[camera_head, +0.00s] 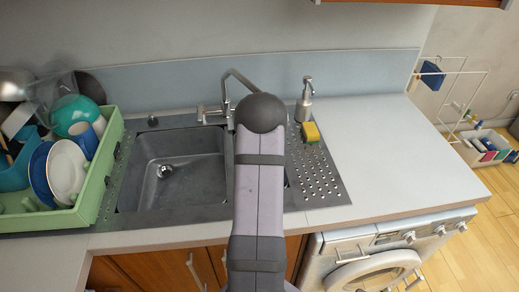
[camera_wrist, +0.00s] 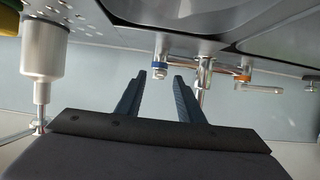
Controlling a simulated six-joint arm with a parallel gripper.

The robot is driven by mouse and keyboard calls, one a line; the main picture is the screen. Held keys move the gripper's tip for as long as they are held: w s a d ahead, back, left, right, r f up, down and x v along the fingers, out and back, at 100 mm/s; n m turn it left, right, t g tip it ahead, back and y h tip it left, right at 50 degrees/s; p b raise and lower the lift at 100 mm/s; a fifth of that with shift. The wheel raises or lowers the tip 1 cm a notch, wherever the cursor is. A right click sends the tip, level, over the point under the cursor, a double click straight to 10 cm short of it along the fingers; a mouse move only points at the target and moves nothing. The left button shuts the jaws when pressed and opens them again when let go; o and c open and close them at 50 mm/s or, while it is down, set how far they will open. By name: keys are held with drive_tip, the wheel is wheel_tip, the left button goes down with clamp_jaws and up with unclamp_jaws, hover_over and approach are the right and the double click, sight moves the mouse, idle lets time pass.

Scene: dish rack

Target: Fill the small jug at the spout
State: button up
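In the head view the tap (camera_head: 226,98) stands behind the sink. Its thin spout (camera_head: 240,78) bends to the right and passes behind my arm, so its end is hidden. In the wrist view, which looks upside down, the tap (camera_wrist: 203,78) shows two handles, one with a blue ring and one with an orange ring. My gripper (camera_wrist: 160,77) is open, with nothing between its fingers, and points toward the tap. My arm hides the gripper in the head view. I cannot make out for sure which vessel is the small jug. A blue cup-like vessel (camera_head: 84,138) sits in the rack.
The green dish rack (camera_head: 95,185) at left holds plates, bowls and other dishes. The sink basin (camera_head: 185,175) looks empty. A soap dispenser (camera_head: 305,100) and a yellow-green sponge (camera_head: 310,131) stand right of the tap. The right counter (camera_head: 385,135) is clear.

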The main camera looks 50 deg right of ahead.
drive_tip(key=shift+v, duration=0.85)
drive_tip(key=shift+s, duration=0.1)
drive_tip(key=shift+p+v, duration=0.85)
drive_tip(key=shift+v, duration=2.1)
